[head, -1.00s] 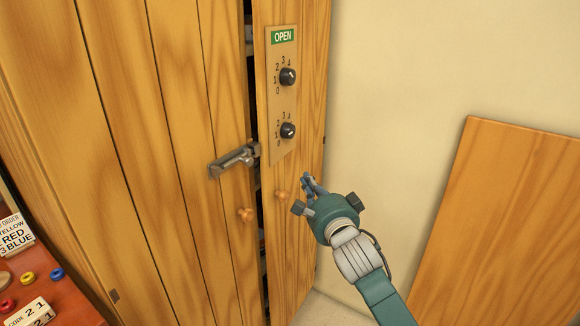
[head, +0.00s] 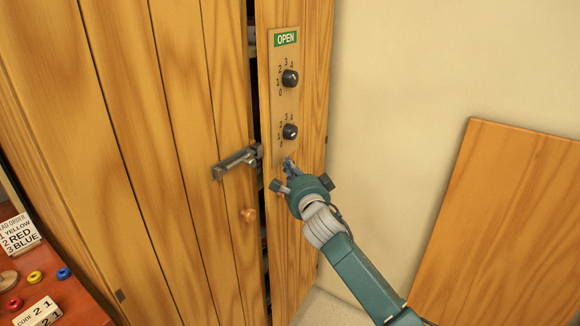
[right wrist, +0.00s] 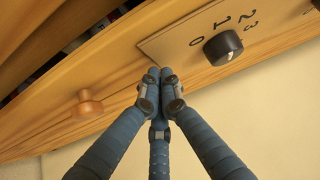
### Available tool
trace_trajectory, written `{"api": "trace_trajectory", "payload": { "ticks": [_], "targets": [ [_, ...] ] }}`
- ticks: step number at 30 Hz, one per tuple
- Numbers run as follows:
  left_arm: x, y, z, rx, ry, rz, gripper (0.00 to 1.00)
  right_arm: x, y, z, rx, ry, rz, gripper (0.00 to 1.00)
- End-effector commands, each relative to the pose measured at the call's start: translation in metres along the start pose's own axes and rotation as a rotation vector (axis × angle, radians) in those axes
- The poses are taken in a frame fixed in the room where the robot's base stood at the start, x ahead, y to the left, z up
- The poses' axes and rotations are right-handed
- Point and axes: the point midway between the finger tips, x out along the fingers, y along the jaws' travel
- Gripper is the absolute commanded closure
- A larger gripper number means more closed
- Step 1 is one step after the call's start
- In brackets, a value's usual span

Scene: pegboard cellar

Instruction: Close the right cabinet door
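The right cabinet door (head: 312,110) is wooden and carries a panel with a green OPEN sign (head: 286,38) and two black dials. It stands slightly ajar, with a dark gap beside the left cabinet door (head: 180,120). My right gripper (head: 289,164) is at the right door's face, just below the panel. In the right wrist view its fingertips (right wrist: 158,76) are together with nothing between them, close to the panel's edge; I cannot tell if they touch. The right door's round knob (right wrist: 86,105) is left of the fingers there, and hidden in the head view. My left gripper is out of view.
A metal latch (head: 237,160) sticks out from the left door, above its wooden knob (head: 248,215). A red table (head: 70,300) with cards and rings is at lower left. A wooden board (head: 505,225) leans on the wall at right.

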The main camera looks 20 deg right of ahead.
Motion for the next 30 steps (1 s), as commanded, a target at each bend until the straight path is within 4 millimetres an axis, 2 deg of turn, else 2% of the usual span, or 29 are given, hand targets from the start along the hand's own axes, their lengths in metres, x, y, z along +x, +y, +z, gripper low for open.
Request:
{"api": "trace_trajectory", "payload": {
  "ticks": [4, 12, 30],
  "targets": [
    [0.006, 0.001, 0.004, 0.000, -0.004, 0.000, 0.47, 0.004, 0.002, 0.003, 0.004, 0.001, -0.002, 1.00],
    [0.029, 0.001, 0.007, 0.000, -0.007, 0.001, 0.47, 0.025, 0.001, 0.028, 0.006, 0.000, -0.005, 1.00],
    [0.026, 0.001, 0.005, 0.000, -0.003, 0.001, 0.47, 0.028, -0.005, 0.029, 0.004, -0.007, -0.009, 1.00]
  ]
}}
